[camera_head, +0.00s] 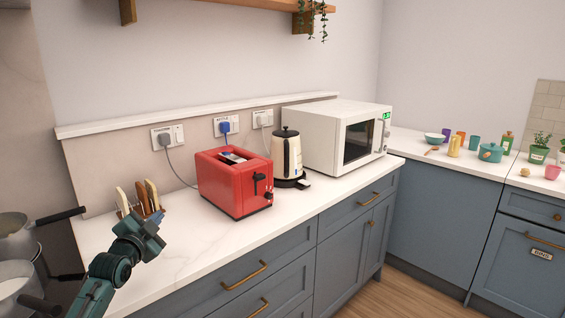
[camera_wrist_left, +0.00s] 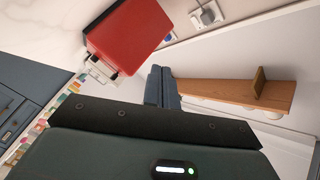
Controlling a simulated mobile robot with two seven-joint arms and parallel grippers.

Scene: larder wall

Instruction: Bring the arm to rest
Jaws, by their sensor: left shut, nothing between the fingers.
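My left arm comes in from the lower left in the head view. My right gripper is in neither view.
A red toaster (camera_head: 232,185) stands right of the gripper, then a cream kettle (camera_head: 286,158) and a white microwave (camera_head: 330,137). Metal pots (camera_head: 15,245) stand at far left.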

